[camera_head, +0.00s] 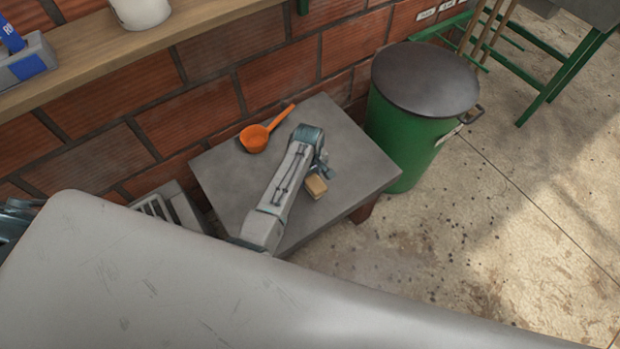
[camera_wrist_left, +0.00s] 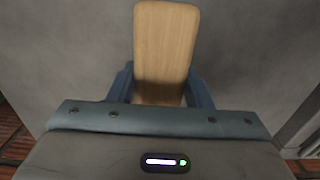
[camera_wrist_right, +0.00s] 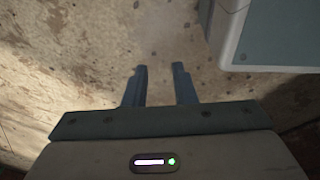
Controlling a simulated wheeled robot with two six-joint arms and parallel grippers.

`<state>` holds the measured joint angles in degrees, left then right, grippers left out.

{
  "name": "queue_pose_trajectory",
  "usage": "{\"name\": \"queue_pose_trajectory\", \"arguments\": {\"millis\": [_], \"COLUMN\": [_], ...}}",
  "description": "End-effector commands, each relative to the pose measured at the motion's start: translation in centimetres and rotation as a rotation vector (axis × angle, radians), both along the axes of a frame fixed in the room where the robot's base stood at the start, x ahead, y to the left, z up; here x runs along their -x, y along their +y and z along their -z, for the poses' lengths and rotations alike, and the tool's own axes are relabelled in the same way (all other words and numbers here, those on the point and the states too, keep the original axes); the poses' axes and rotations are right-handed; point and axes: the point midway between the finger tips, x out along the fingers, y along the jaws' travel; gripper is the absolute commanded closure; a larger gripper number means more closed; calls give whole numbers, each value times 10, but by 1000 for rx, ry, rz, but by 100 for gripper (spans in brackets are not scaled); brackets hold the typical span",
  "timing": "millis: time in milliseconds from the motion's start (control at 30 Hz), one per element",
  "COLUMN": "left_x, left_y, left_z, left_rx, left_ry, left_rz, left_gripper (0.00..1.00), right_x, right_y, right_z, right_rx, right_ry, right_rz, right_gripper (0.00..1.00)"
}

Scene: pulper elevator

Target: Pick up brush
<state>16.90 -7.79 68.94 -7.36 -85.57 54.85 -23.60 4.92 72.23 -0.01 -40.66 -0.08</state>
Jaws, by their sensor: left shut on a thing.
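The brush (camera_head: 316,186) shows as a small light-brown wooden block over the right part of the grey table. In the left wrist view its wooden back (camera_wrist_left: 166,45) points away from me between the two blue fingers. My left gripper (camera_head: 322,174) is shut on the brush, with a finger on each side. I cannot tell whether the brush touches the tabletop. Its bristles are hidden. My right gripper (camera_wrist_right: 160,84) is open and empty above the speckled floor in the right wrist view. It does not show clearly in the head view.
The grey table (camera_head: 225,172) stands against the brick wall. An orange scoop (camera_head: 256,137) lies on it, left of my left arm. A green bin (camera_head: 412,115) with a dark lid stands close to the right. A wooden shelf (camera_head: 110,45) runs above. Open floor lies right.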

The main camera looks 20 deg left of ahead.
Motion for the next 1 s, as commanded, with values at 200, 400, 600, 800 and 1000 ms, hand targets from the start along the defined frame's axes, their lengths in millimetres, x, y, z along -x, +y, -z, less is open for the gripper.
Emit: {"name": "queue_pose_trajectory", "arguments": {"millis": [200, 400, 600, 800, 1000], "left_x": [55, 103, 132, 142, 143], "left_y": [23, 43, 55, 59, 59], "left_z": [-1, -6, -9, -11, -11], "left_rx": [-3, -3, -3, -1, -2], "left_ry": [9, 9, 8, 7, 7], "left_rz": [-1, 0, 0, 1, 1], "left_gripper": [80, 80, 80, 80, 80], "right_x": [2, 10, 13, 14, 11], "right_y": [-2, -3, -3, -3, -2], "right_z": [7, 13, 15, 15, 13], "right_rx": [1, 1, 1, 1, 1], "right_ry": [-6, 0, 6, 8, 3], "right_rz": [1, 1, 2, 2, 1], "right_gripper": [76, 76, 76, 76, 76]}}
